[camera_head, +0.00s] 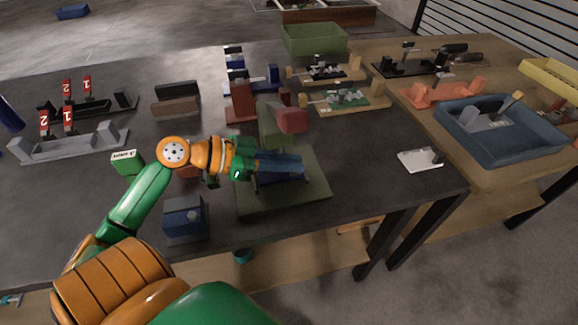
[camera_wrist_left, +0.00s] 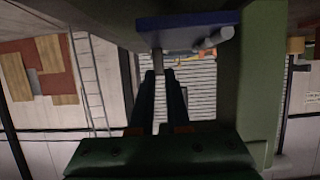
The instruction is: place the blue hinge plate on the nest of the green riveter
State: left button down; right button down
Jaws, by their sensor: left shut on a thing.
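The green riveter (camera_head: 318,190) stands on the near part of the dark table, with a flat base, an upright body and a reddish head. My left gripper (camera_head: 290,167) reaches in from the left over its base. It is shut on the blue hinge plate (camera_head: 283,160), which shows dark blue at the fingers above the base. In the left wrist view, the blue plate (camera_wrist_left: 187,28) with a grey knuckle lies beyond my fingertips (camera_wrist_left: 160,75), and a green part of the riveter (camera_wrist_left: 260,85) stands to the right. The nest is hidden, and I cannot tell whether the plate touches it.
A small blue box (camera_head: 185,218) stands left of the riveter, near the table's front edge. A green labelled block (camera_head: 126,161) and a grey fixture (camera_head: 70,143) are further left. A wooden fixture (camera_head: 345,101) is behind. A blue tray (camera_head: 500,145) and white plate (camera_head: 420,160) are right.

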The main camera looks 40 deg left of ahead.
pick_arm(q)
jog(key=shift+w+a+f, duration=0.1)
jog(key=shift+f, duration=0.75)
jog(key=shift+f, duration=0.1)
jog(key=c, duration=0.9)
grip_release()
